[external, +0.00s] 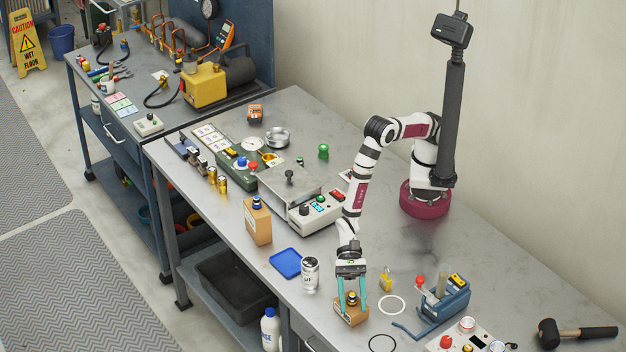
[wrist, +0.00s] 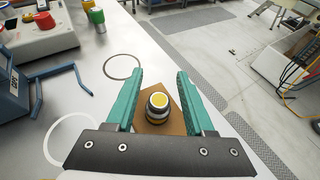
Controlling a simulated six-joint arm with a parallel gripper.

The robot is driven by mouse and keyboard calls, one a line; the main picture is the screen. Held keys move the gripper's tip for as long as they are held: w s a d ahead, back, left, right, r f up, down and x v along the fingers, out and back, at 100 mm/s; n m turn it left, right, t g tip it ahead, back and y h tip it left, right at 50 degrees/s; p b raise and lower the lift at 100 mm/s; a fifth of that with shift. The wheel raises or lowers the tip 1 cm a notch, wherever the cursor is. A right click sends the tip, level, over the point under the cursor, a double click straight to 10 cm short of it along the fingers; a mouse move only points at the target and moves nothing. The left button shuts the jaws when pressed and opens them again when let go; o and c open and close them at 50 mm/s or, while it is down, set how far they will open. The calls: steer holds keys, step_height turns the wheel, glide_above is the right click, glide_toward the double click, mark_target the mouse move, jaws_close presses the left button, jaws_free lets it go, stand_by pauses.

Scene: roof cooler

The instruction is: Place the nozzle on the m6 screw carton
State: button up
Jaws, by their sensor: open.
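A small brown carton (external: 350,315) stands near the front edge of the bench; its label is not readable. A small dark, round piece with a yellow top (external: 352,297), which looks like the nozzle, sits upright on it. My gripper (external: 352,300) is open, its teal fingers pointing down on either side of that piece. In the wrist view the nozzle (wrist: 157,104) stands between the fingers with gaps on both sides, over the carton (wrist: 175,122). A taller brown carton (external: 258,226) farther left has a dark and blue piece (external: 256,202) on top.
A white can (external: 310,275) and blue tray (external: 286,263) stand left of my gripper. A yellow padlock (external: 385,280), a white ring (external: 391,304), a black ring (external: 382,343) and a blue fixture (external: 445,300) lie to the right. The bench's front edge is close.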

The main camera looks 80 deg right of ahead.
steer(key=w+d+r+n+g+h, duration=0.15)
steer(key=d+r+n, duration=0.35)
steer(key=d+r, duration=1.15)
steer(key=s+d+n+t+h, duration=0.1)
steer(key=s+d+h, duration=0.1)
steer(key=d, duration=0.9)
steer(key=s+d+n+t+h, duration=0.1)
steer(key=d+h, duration=0.3)
steer(key=d, duration=0.7)
steer(key=s+d+n+t+h, duration=0.2)
steer(key=s+d+n+h, duration=0.1)
steer(key=d, duration=0.8)
steer(key=shift+s+r+h, duration=0.45)
steer(key=shift+s, duration=0.05)
